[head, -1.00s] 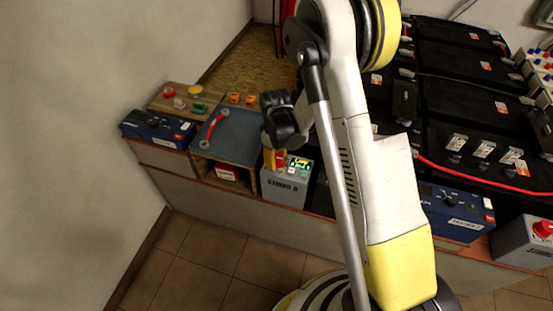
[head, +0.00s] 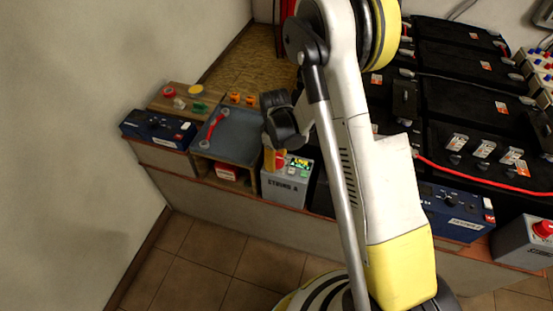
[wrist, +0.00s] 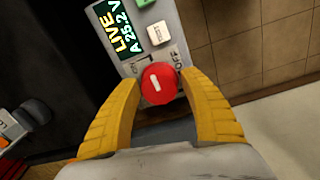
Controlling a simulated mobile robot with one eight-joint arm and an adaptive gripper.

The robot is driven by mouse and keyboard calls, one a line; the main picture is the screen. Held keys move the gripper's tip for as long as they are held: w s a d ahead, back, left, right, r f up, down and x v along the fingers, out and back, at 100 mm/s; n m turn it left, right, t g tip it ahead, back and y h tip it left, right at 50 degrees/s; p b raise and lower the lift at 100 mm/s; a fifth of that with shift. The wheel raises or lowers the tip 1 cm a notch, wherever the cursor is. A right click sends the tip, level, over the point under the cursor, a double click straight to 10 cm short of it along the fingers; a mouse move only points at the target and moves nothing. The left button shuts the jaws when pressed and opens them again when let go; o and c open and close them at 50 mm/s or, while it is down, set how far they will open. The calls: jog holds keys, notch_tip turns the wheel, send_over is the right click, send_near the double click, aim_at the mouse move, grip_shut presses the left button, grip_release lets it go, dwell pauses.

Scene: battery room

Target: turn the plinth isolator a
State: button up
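Plinth isolator A is a grey box (head: 288,187) marked "STRING A" on its front, at the front of the low plinth in the head view. On its top are a lit display (wrist: 122,35) reading LIVE and 25.2 V, and a round red knob (wrist: 158,83) with a short white mark. The mark points up and a little left, between the ON and OFF labels. My gripper (wrist: 160,80) has its two yellow fingers close against both sides of the knob and appears shut on it. In the head view my gripper (head: 275,160) hides part of the knob.
A blue unit (head: 158,128) and a grey tray with a red handle (head: 215,130) stand left of the box. Black batteries (head: 470,100) with a red cable fill the right. Another grey box with a red knob (head: 542,228) is at far right. Tiled floor is clear in front.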

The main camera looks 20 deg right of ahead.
notch_tip(320, 180, up, 12)
dwell(0.5)
jog(key=shift+s+a, duration=0.1)
jog(key=s+r+m+t, duration=0.35)
jog(key=s+r, duration=0.45)
jog(key=r, duration=0.5)
jog(key=s+r+m+t, duration=0.3)
jog(key=s+r+m, duration=0.1)
jog(key=s, duration=0.7)
jog(key=shift+s+m, duration=0.35)
jog(key=shift+m, duration=0.3)
jog(key=shift+r+t, duration=0.1)
jog(key=shift+t, duration=0.15)
